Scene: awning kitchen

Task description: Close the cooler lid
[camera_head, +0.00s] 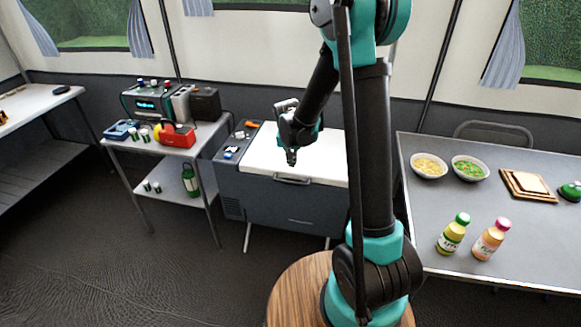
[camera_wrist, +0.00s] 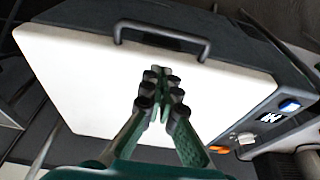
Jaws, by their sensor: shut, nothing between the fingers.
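The cooler (camera_head: 275,205) is a dark grey chest between the small side table and the large table. Its white lid (camera_head: 325,157) lies flat across the top and looks shut, with a dark handle (camera_head: 292,180) at the front edge. In the wrist view the white lid (camera_wrist: 85,85) fills much of the picture, with the handle (camera_wrist: 162,38) near the top. My gripper (camera_head: 291,160) is above the lid, behind the handle, fingers together and empty. It also shows in the wrist view (camera_wrist: 160,80). I cannot tell whether the fingertips touch the lid.
A side table (camera_head: 170,147) at left carries a radio (camera_head: 150,103), a red item (camera_head: 177,136) and small things. The large table (camera_head: 430,215) at right holds two bowls, two bottles (camera_head: 453,234) and a cutting board (camera_head: 527,185). The dark floor (camera_head: 110,260) in front is clear at left.

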